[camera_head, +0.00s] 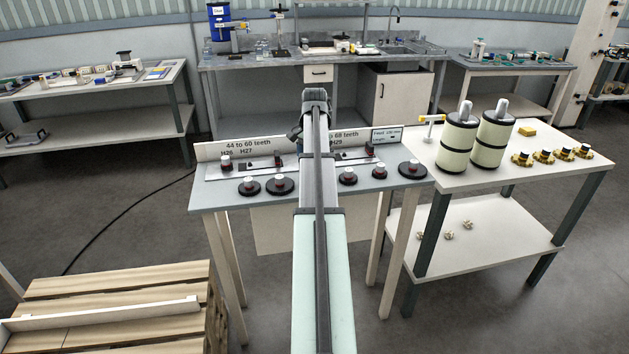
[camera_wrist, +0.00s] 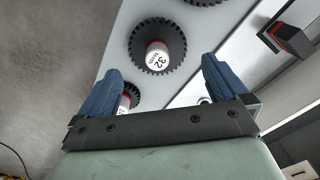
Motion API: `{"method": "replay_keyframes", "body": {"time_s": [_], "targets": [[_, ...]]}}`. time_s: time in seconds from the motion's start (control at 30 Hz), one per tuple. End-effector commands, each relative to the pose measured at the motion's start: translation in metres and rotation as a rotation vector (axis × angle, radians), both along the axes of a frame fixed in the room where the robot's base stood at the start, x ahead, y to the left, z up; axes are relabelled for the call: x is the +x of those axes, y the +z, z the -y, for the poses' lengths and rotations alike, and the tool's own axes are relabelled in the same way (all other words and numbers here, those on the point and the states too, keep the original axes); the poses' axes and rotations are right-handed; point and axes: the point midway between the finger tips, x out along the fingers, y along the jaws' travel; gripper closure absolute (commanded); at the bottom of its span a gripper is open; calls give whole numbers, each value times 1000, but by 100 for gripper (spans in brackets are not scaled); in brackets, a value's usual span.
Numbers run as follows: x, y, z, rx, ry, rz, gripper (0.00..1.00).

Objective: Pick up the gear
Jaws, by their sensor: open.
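In the wrist view, a gear marked 32 (camera_wrist: 141,62) lies ahead, between the line of my fingers. A smaller gear (camera_wrist: 134,91) is partly hidden by the left finger, and another gear is cut by the top edge. My gripper (camera_wrist: 160,85) is open, with nothing between its blue fingers.
A labelled board (camera_head: 252,146) stands at the table's back, with rails and red-and-black parts before it. The right-hand table (camera_head: 450,180) carries two cream rolls (camera_head: 457,145) (camera_head: 492,140) and several yellow parts. A wooden pallet (camera_head: 110,285) is at lower left.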

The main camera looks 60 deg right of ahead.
Motion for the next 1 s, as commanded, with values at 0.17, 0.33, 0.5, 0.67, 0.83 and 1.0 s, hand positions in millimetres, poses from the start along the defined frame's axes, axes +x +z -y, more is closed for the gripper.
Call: {"method": "replay_keyframes", "body": {"time_s": [0.17,0.33,0.5,0.67,0.83,1.0], "targets": [[-1,-7,-1,1,0,-1,0],[-3,-26,-4,1,0,-1,0],[-3,-47,-5,1,0,-1,0],[-3,-53,-4,0,0,0,0],[-2,-53,-4,0,0,0,3],[-3,-53,-4,0,0,0,19]]}}
